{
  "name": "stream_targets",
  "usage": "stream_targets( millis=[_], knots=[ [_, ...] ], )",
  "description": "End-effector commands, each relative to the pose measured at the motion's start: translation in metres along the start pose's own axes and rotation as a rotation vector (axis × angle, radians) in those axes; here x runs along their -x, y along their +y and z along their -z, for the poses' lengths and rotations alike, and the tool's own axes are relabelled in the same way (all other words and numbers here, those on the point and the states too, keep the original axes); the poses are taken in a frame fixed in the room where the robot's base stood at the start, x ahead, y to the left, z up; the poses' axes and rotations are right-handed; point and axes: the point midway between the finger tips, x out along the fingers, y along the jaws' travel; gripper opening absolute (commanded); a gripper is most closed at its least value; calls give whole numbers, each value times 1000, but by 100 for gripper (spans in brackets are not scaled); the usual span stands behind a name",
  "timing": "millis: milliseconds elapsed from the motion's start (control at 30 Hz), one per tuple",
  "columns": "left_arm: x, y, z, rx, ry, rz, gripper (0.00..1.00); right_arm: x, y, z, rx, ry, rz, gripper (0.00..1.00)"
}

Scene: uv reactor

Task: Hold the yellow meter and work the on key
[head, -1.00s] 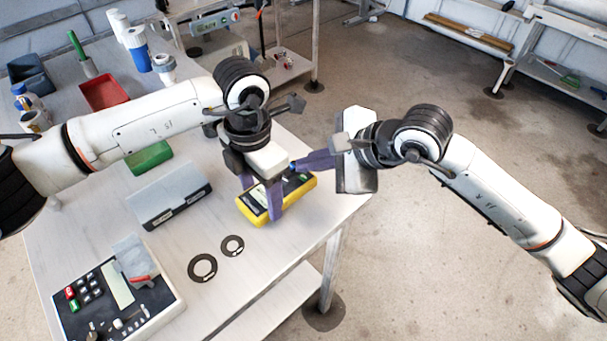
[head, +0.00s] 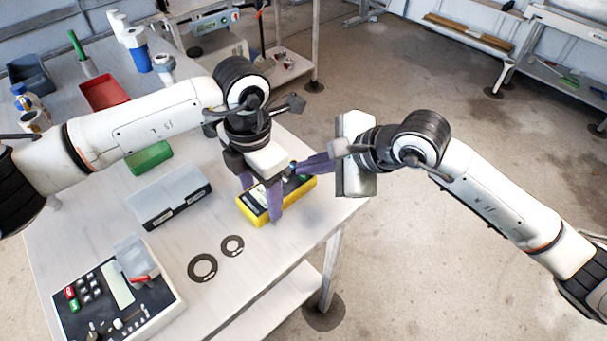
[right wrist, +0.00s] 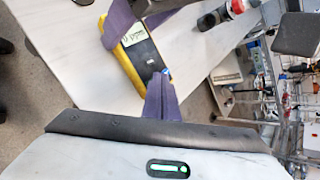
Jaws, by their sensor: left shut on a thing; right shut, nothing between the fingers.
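The yellow meter (head: 252,211) lies near the table's right edge, its dark face partly covered by my grippers. My left gripper (head: 262,193) is shut on the meter from above, its purple fingers on either side of the body. My right gripper (head: 302,168) is shut and empty, its purple fingertips at the far right end of the meter's face. In the right wrist view the meter (right wrist: 139,55) shows a pale display, and my right gripper's fingertips (right wrist: 160,78) are at its lower end. I cannot tell whether they touch a key; the on key is not clearly visible.
A grey lidded box (head: 168,203), a green block (head: 149,158) and two dark rings (head: 203,267) lie on the table (head: 225,205) left of the meter. A keypad device (head: 115,295) stands at the front left, a red tray (head: 104,92) farther back.

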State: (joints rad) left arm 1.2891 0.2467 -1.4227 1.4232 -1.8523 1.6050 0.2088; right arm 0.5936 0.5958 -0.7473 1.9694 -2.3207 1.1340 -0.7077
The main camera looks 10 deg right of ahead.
Motion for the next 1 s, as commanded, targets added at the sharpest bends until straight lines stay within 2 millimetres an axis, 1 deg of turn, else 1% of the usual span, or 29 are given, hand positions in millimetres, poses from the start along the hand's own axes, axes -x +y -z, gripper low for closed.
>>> stream_targets(
  millis=[1000],
  knots=[
    [1, 0, 0, 0, -1, 0, 28, -4, 3, 4, -1, 1, -1, 0]
  ],
)
